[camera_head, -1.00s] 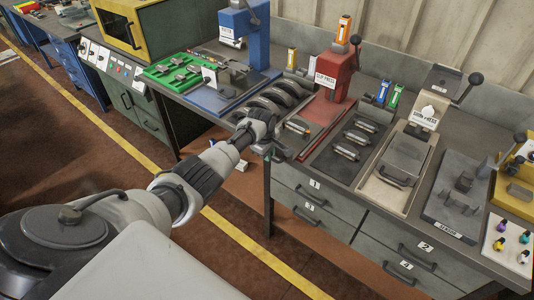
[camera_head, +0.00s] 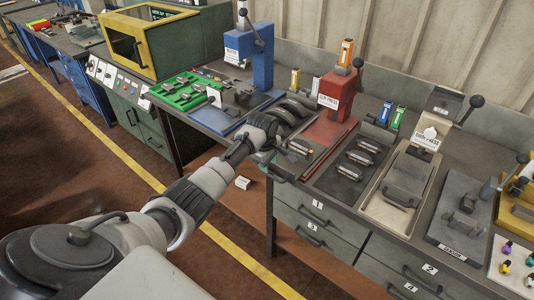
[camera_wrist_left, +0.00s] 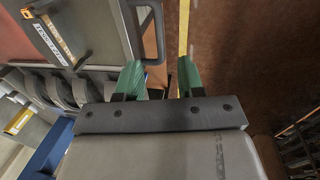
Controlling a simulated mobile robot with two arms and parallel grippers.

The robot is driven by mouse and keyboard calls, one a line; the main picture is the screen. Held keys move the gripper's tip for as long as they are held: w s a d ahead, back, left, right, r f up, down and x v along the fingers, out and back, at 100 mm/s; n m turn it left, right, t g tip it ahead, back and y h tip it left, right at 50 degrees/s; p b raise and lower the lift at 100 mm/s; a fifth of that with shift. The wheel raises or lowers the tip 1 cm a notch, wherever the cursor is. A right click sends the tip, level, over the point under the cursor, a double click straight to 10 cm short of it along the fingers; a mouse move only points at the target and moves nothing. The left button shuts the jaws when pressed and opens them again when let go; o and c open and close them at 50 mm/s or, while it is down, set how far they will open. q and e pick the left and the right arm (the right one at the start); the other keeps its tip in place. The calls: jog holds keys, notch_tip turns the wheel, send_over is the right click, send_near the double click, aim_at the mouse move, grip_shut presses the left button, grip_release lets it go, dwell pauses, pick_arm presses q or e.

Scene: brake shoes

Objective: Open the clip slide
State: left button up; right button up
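The red clip press (camera_head: 338,95) stands at the back of the counter, with its red base (camera_head: 325,135) running toward the front edge. In the left wrist view a grey slide plate (camera_wrist_left: 98,25) ends in a dark loop handle (camera_wrist_left: 152,25). My left gripper (camera_head: 277,165) is at the counter's front edge, in front of the press base. In the left wrist view its two green fingers (camera_wrist_left: 160,78) are apart with nothing gripped between them. The left finger's tip is close to the handle's end; I cannot tell whether they touch. My right gripper is in neither view.
Curved brake shoes (camera_head: 290,110) lie left of the press. A dark tray with several cylinders (camera_head: 358,158) and a beige press tray (camera_head: 385,205) lie to the right. Drawers with handles (camera_head: 314,216) are below the counter.

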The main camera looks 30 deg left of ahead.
pick_arm(q)
jog(key=shift+s+r, duration=0.2)
jog(key=shift+r, duration=0.95)
jog(key=shift+s+r, duration=0.2)
jog(key=shift+r, duration=0.9)
jog(key=s+d+f+m+b, duration=0.1)
jog(key=s+d+f+m, duration=0.15)
jog(key=s+f, duration=0.6)
jog(key=s+d+f+m+y+b, duration=0.1)
jog(key=s+f+m, duration=0.2)
jog(key=f, duration=1.1)
jog(key=s+d+f+m+b, duration=0.1)
jog(key=s+f+m, duration=0.2)
jog(key=s+f, duration=0.55)
jog(key=s+d+f+m, duration=0.3)
jog(key=s+f, duration=0.3)
jog(key=s, duration=0.5)
jog(key=s+d+f+m+b, duration=0.1)
jog(key=s+d+f+m, duration=0.2)
jog(key=s+f, duration=0.4)
jog(key=s+d+f+m+g+b, duration=0.1)
jog(key=s+d+f+m, duration=0.3)
jog(key=s, duration=1.1)
notch_tip(320, 180, down, 3)
jog(key=shift+r+m+h, duration=0.2)
jog(key=shift+m+h, duration=0.2)
jog(key=shift+m, duration=0.25)
jog(key=shift+d, duration=0.1)
